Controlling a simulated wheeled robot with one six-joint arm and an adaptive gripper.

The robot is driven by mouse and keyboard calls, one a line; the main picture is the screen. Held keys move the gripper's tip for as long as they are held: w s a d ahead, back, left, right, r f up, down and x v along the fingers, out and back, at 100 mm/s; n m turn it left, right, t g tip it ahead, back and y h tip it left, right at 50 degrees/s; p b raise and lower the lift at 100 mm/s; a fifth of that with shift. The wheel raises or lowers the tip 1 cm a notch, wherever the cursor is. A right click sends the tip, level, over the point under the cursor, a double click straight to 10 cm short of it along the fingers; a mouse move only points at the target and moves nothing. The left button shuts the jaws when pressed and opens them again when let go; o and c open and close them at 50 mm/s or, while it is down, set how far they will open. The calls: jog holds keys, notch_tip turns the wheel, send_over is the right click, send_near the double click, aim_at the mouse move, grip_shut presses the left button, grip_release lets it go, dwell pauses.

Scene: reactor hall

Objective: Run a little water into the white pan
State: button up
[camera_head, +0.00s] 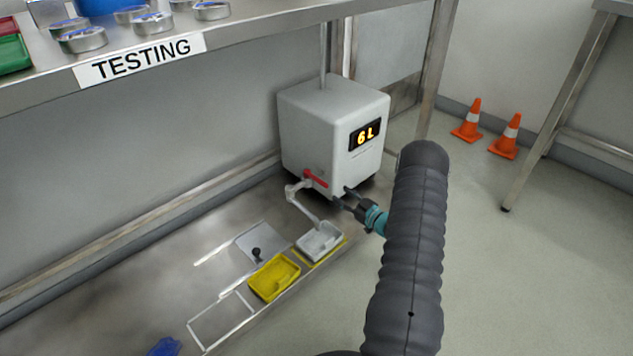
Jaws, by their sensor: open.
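The white pan (320,242) sits on the low metal surface, under or close to the end of the spout (303,208). The spout comes from a white water tank (318,128) whose display (365,135) reads "6 L". A red tap handle (316,179) is at the tank's lower front. My gripper (343,197) is open, just right of the spout and below the tank's front corner, near the red handle but apparently apart from it. No water stream can be made out. The inside of the pan is too small to read.
A yellow pan (274,277) stands left of the white pan, beside a grey plate with a black knob (256,253). An empty white outline (221,320) and a blue object (164,347) lie further left. A "TESTING" shelf (250,38) hangs above. Orange cones (467,121) stand on the floor.

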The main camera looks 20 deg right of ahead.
send_near(310, 175)
jog(key=x, duration=0.4)
jog(key=f+x, duration=0.1)
jog(key=x, duration=0.2)
jog(key=shift+w+d+b, duration=0.2)
jog(key=shift+d+b, duration=0.05)
jog(key=shift+b, duration=0.05)
grip_shut()
